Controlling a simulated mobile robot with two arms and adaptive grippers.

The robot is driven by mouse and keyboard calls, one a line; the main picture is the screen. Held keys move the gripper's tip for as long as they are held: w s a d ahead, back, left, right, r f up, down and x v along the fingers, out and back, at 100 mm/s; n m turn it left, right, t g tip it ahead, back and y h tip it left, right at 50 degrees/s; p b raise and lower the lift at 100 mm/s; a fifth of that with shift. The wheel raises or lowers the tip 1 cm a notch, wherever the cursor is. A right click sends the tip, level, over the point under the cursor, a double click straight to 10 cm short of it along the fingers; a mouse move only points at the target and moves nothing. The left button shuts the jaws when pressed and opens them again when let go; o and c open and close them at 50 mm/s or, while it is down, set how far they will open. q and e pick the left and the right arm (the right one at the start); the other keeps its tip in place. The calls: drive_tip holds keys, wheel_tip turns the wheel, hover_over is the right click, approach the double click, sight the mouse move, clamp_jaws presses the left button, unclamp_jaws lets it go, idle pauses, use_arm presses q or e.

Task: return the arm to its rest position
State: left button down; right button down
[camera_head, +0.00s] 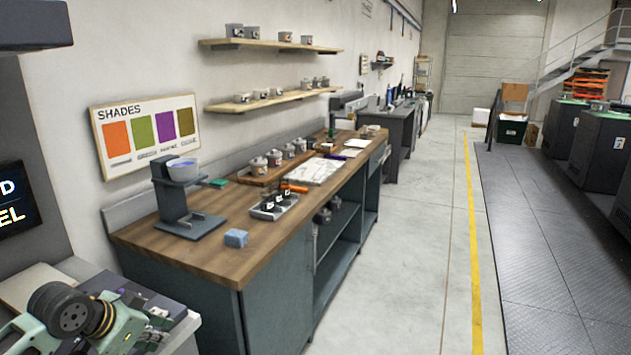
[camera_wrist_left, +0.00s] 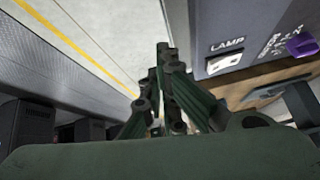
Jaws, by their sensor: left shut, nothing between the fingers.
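My left arm, pale green with black joints, is folded low at the bottom left of the head view. Its gripper (camera_head: 155,328) is partly hidden there, close to a grey panel surface. In the left wrist view the dark green fingers of the left gripper (camera_wrist_left: 165,52) are shut with nothing between them. They point beside a dark unit marked LAMP (camera_wrist_left: 226,62), with a small gap visible between. My right gripper is in neither view.
A wooden-topped workbench (camera_head: 205,262) stands just beyond the arm, holding a dark stand (camera_head: 176,190), a blue block (camera_head: 236,238) and a tray of bottles (camera_head: 274,205). Open grey floor with a yellow line (camera_head: 474,250) lies to the right.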

use_arm(q)
drive_tip(key=s+d+f+g, duration=0.2)
drive_tip(key=s+d+f, duration=1.3)
drive_tip(key=s, duration=0.1)
drive_tip(key=s+n+g+y, duration=0.2)
drive_tip(key=s+n, duration=0.3)
drive_tip(key=s, duration=1.1)
wheel_tip(320, 180, down, 26)
drive_tip(key=s, duration=0.1)
drive_tip(key=s+a+f+g, duration=0.1)
drive_tip(key=s+f, duration=0.7)
drive_tip(key=s+a+f+m+g, duration=0.1)
drive_tip(key=s+a+f, duration=0.1)
drive_tip(key=s+f, duration=0.7)
drive_tip(key=shift+s+a+y, duration=0.3)
drive_tip(key=shift+f, duration=0.1)
